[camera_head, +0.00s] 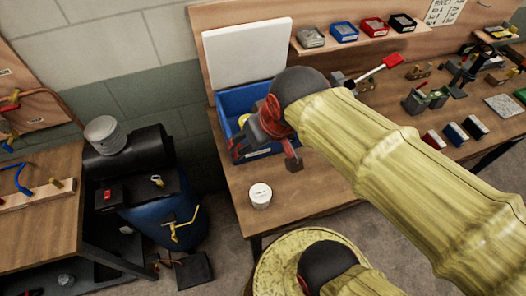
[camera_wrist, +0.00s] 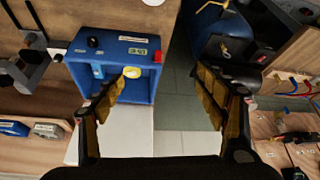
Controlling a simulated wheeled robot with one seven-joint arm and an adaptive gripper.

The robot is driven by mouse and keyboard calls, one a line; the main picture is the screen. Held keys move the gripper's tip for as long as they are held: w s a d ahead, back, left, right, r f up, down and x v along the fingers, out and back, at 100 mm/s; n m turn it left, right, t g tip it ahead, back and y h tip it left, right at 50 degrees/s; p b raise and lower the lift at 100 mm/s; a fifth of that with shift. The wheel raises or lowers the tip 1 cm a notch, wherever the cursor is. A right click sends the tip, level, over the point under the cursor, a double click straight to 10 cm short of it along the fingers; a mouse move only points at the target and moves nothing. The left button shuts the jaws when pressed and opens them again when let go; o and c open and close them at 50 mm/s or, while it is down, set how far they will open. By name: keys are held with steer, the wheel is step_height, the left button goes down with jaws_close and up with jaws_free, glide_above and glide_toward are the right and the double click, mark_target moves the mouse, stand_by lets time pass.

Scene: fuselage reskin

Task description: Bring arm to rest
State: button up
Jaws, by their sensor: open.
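My arm in a yellow sleeve reaches across the bench in the head view. My gripper (camera_head: 268,152) is over the front of an open blue box (camera_head: 236,103), in the picture, and hides part of it. In the wrist view my gripper (camera_wrist: 160,82) has its two fingers wide apart, with nothing between them. The blue box (camera_wrist: 85,72) shows beyond the left finger. A yellow round thing (camera_wrist: 132,72) shows at the box.
A white tin (camera_head: 260,194) stands near the bench's front edge (camera_head: 285,222). A blue barrel (camera_head: 165,225) stands left of the bench. A shelf (camera_head: 365,38) with small trays is behind. A red-handled tool (camera_head: 380,70) and several parts lie to the right.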

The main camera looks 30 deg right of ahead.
steer(key=s, duration=0.4)
steer(key=shift+s+a+r, duration=0.1)
steer(key=shift+a, duration=0.1)
step_height(320, 180, down, 4)
steer(key=b, duration=0.3)
steer(key=shift+r+b, duration=0.2)
steer(key=shift+b, duration=0.1)
stand_by(0.5)
